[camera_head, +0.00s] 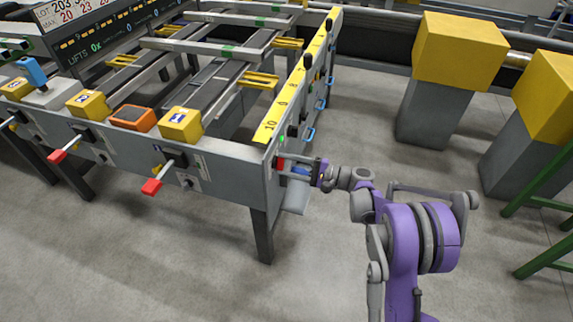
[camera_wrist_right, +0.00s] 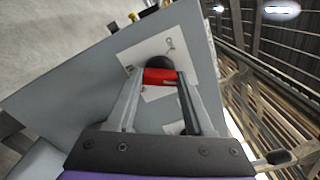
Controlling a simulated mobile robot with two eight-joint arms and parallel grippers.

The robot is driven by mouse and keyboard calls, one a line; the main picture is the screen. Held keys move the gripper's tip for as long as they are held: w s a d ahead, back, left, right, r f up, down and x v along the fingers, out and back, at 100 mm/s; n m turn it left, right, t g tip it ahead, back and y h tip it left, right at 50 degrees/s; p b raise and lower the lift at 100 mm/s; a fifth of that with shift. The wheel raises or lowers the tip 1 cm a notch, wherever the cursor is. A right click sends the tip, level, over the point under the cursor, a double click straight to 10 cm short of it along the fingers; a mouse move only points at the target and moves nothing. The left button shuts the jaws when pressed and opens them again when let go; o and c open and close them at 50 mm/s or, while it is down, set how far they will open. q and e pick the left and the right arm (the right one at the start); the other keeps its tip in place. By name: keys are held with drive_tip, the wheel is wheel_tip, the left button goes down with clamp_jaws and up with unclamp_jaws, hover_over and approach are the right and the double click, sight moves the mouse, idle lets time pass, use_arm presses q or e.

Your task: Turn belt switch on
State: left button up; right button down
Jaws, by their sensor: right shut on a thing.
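The belt switch shows in the right wrist view as a red handle (camera_wrist_right: 160,76) on a dark round base against a pale plate (camera_wrist_right: 150,48). It sits on the grey side panel of the runout table. In the head view its red part (camera_head: 281,163) shows at the table's near right corner. My right gripper (camera_wrist_right: 160,80) is shut on the red handle, with one finger at each end of it. In the head view the right gripper (camera_head: 290,165) reaches the side panel from the right. My left gripper is not in view.
Two red-handled levers (camera_head: 151,187) (camera_head: 57,156) stick out of the table's front. Orange and yellow blocks (camera_head: 181,123) stand on its top. A yellow numbered strip (camera_head: 296,83) runs along the right edge. Yellow-topped grey posts (camera_head: 436,105) and a green frame (camera_head: 545,205) stand right.

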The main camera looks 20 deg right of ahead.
drive_tip(key=shift+m, duration=1.5)
drive_tip(key=shift+c, duration=1.4)
unclamp_jaws()
drive_tip(key=p+v, duration=0.1)
drive_tip(key=v, duration=1)
drive_tip(key=shift+a, duration=0.15)
